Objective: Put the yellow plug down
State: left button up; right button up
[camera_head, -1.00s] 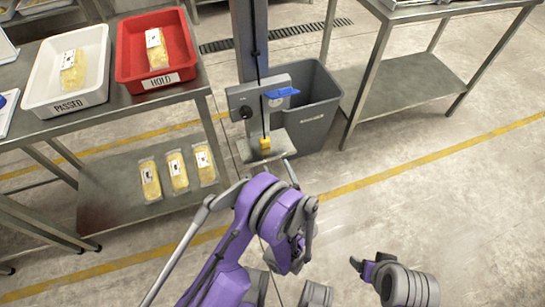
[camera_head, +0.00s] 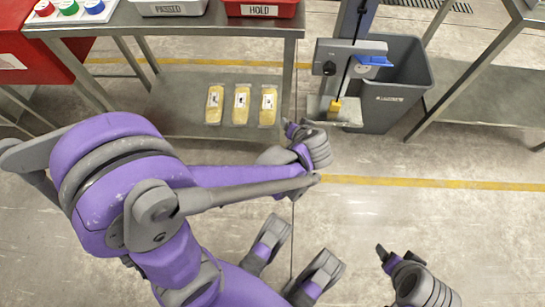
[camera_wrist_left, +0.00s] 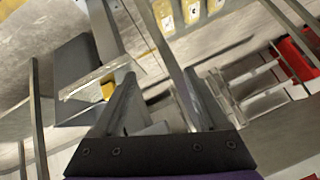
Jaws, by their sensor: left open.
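The yellow plug (camera_head: 335,107) sits on the small grey ledge (camera_head: 350,118) of the post, at the lower end of a black cable. My left gripper (camera_wrist_left: 160,98) is open, with nothing between its two fingers in the left wrist view. The yellow plug also shows there (camera_wrist_left: 108,90), beyond and beside the left finger, apart from the gap between the fingers. In the head view my left wrist is just left of and below the ledge, and its fingertips are hard to make out. My right gripper (camera_head: 384,254) is at the lower right, its jaws unclear.
A grey bin (camera_head: 400,95) stands right behind the post. A blue item (camera_head: 373,61) is on the post's box. Several yellow packs lie on the lower shelf (camera_head: 185,95) at left. The PASSED tray (camera_head: 168,8) and red HOLD tray (camera_head: 262,10) are above.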

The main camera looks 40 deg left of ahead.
pick_arm(q)
jog(key=s+d+r+m+h, duration=0.1)
jog(key=s+d+h, duration=0.1)
jog(key=s, duration=0.6)
jog(key=s+d+r+m+g+h, duration=0.1)
jog(key=s+h, duration=0.3)
jog(key=s, duration=0.4)
jog(key=shift+s+d+r+m+g, duration=0.2)
jog(key=shift+d+r+m+g, duration=0.1)
jog(key=shift+d+r+m, duration=0.35)
jog(key=shift+a+r, duration=0.1)
jog(key=shift+r, duration=0.05)
notch_tip(320, 180, up, 27)
jog(key=t+p, duration=0.1)
jog(key=p, duration=2.3)
jog(key=shift+w, duration=0.3)
pick_arm(e)
notch_tip(320, 180, up, 27)
jog(key=t, duration=0.1)
jog(key=shift+w+r, duration=0.2)
jog(key=shift+w, duration=0.1)
pick_arm(q)
jog(key=shift+w, duration=0.1)
pick_arm(e)
jog(key=shift+w, duration=0.1)
pick_arm(q)
jog(key=shift+r, duration=0.1)
